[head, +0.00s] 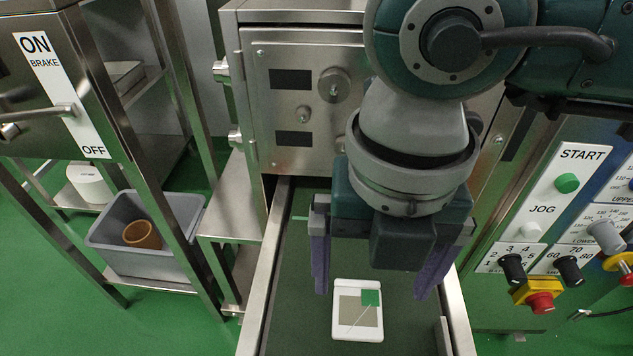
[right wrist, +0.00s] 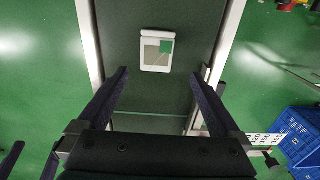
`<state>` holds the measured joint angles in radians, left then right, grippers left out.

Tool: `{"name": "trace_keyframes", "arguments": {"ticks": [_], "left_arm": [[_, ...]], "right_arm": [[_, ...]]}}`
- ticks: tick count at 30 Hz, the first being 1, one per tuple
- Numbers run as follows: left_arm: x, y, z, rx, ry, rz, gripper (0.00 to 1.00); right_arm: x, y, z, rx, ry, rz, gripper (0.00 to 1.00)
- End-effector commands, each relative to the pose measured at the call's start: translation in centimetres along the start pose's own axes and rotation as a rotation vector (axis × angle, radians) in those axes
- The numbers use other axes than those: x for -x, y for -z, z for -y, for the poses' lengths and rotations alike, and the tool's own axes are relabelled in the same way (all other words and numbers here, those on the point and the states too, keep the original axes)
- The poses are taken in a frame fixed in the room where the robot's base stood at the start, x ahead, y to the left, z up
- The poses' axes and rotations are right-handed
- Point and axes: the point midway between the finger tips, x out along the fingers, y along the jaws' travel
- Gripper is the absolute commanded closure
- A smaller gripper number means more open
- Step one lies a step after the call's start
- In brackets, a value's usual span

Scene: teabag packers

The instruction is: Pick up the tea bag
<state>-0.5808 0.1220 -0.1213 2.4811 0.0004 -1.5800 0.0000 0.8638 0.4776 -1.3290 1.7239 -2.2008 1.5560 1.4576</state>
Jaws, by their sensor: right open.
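The tea bag (head: 357,311) is a white packet with a beige middle and a green square tag. It lies flat on the dark green conveyor belt (head: 309,250). In the right wrist view the tea bag (right wrist: 156,53) lies beyond the fingertips, near the middle of the picture. My right gripper (head: 372,290) is open and empty, with purple fingers pointing down above the belt. The tea bag shows between and in front of the fingers, and no contact is visible. My left gripper is not in view.
Metal rails (head: 262,290) border the belt. A steel cabinet (head: 300,100) stands behind it. A control panel (head: 560,215) with knobs and a red button is at right. A grey bin (head: 125,235) holding a brown roll is at left. A blue crate (right wrist: 300,135) shows in the wrist view.

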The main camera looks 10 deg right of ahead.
Motion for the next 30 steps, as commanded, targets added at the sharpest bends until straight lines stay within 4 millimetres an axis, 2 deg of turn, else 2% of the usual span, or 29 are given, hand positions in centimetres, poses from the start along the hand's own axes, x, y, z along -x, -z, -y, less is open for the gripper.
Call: {"name": "trace_keyframes", "arguments": {"ticks": [1, 5, 13, 16, 23, 30], "left_arm": [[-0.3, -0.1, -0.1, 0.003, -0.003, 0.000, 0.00], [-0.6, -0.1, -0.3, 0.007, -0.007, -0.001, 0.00], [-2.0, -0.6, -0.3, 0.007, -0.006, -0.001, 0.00], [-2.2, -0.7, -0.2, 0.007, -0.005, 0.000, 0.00], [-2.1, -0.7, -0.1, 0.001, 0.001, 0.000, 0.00], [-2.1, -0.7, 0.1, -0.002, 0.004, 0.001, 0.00]], "right_arm": [[-0.8, 0.1, 0.0, 0.000, 0.001, -0.002, 0.00], [-1.8, 0.1, -0.1, 0.002, -0.001, -0.002, 0.00], [-5.9, 0.3, -0.5, 0.002, -0.003, -0.003, 0.00], [-6.6, 0.3, -0.5, 0.003, -0.003, -0.002, 0.00], [-6.6, 0.3, -0.5, 0.004, -0.004, -0.002, 0.00], [-6.6, 0.3, -0.5, 0.003, -0.004, -0.002, 0.26]]}}
